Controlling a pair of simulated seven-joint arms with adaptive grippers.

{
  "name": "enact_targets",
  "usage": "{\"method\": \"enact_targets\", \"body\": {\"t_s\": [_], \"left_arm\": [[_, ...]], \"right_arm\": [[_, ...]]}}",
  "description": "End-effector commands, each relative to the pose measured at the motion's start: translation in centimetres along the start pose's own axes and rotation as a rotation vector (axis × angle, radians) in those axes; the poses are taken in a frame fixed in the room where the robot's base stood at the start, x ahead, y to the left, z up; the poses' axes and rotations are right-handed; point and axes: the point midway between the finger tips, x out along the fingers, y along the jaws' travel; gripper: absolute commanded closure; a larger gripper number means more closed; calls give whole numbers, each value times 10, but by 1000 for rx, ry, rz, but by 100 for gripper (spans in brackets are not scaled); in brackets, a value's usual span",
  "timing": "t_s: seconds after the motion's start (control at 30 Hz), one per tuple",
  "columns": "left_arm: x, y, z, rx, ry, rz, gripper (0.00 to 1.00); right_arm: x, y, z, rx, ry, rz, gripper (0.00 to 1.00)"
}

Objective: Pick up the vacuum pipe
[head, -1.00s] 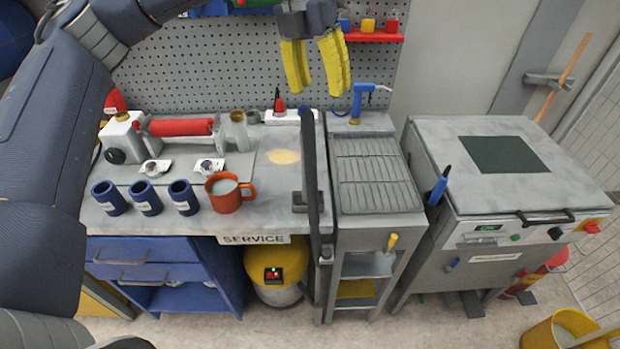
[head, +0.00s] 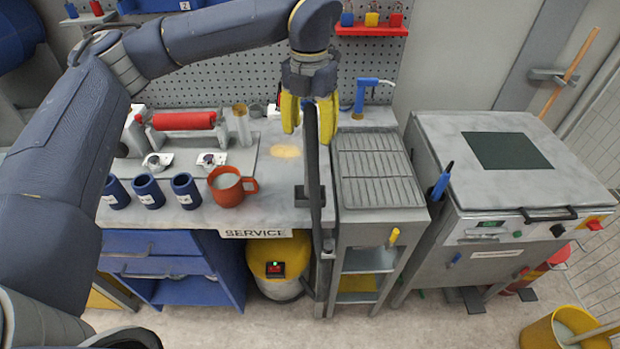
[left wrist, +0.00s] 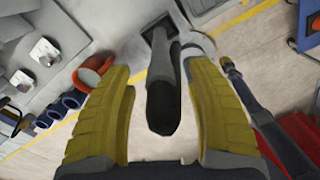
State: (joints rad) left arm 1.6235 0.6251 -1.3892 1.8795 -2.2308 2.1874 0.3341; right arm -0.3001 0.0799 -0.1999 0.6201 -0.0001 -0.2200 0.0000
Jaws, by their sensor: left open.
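The vacuum pipe (head: 314,195) is a dark, upright tube at the front of the bench, beside the grey stand; its top reaches up between my left gripper's fingers. My left gripper (head: 308,128) points down with its yellow fingers open, one on each side of the pipe's upper end. In the left wrist view the pipe (left wrist: 163,100) shows its dark end between the open fingers (left wrist: 155,72), with a visible gap on both sides. My right gripper is in neither view.
An orange mug (head: 228,190) and several blue cups (head: 148,192) stand on the bench left of the pipe. A grey ribbed rack (head: 372,165) and a blue-handled tool (head: 366,92) are close on the right. A yellow vacuum canister (head: 278,262) stands below.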

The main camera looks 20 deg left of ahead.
Motion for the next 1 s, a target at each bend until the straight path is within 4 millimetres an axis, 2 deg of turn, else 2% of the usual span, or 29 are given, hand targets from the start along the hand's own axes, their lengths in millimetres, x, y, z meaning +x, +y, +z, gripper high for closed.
{"method": "enact_targets", "body": {"t_s": [0.37, 0.7, 1.0], "left_arm": [[21, 0, 0, 0, 1, -1, 44], [59, -1, 0, 1, 1, -1, 44], [66, -1, 0, 0, -1, -1, 44]], "right_arm": [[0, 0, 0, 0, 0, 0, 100], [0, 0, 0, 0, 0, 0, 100], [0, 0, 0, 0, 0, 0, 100]]}}
